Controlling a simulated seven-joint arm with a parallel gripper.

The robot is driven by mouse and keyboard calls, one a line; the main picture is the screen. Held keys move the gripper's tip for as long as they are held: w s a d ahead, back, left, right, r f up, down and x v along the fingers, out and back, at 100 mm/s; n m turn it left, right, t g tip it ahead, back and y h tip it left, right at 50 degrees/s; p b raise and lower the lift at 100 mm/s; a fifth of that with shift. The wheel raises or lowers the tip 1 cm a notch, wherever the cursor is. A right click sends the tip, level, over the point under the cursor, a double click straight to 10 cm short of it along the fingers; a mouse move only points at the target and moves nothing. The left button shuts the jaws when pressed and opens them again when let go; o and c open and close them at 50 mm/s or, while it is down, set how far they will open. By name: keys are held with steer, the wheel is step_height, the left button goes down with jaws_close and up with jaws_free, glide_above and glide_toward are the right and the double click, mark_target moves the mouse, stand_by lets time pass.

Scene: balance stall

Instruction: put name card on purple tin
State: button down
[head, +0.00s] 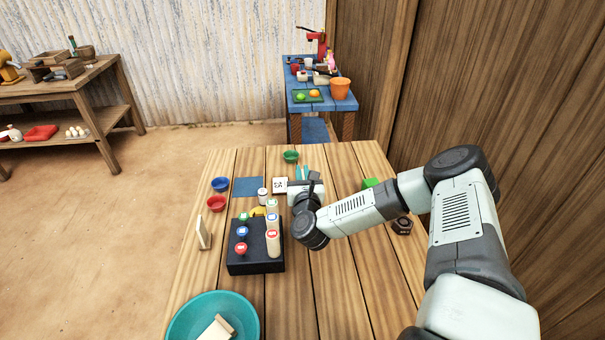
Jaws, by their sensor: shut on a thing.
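My gripper (303,173) is over the far middle of the wooden table, turned away from the camera. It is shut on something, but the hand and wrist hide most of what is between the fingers. A small white card with dark marks (280,185) shows just left of the hand. It may be the name card; I cannot tell whether it touches the fingers. I cannot make out a purple tin in this view.
A black block (255,262) carries several colour-topped pegs. Nearby are a blue bowl (220,184), a red bowl (216,203), a green bowl (291,156), a blue mat (247,187) and a cream slab (203,232). A teal basin (183,322) is at the near left.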

steer(key=c, duration=1.2)
jaws_free()
steer(key=shift+f, duration=0.1)
steer(key=shift+s, duration=0.1)
steer(key=s, duration=1.1)
steer(key=shift+s, duration=0.4)
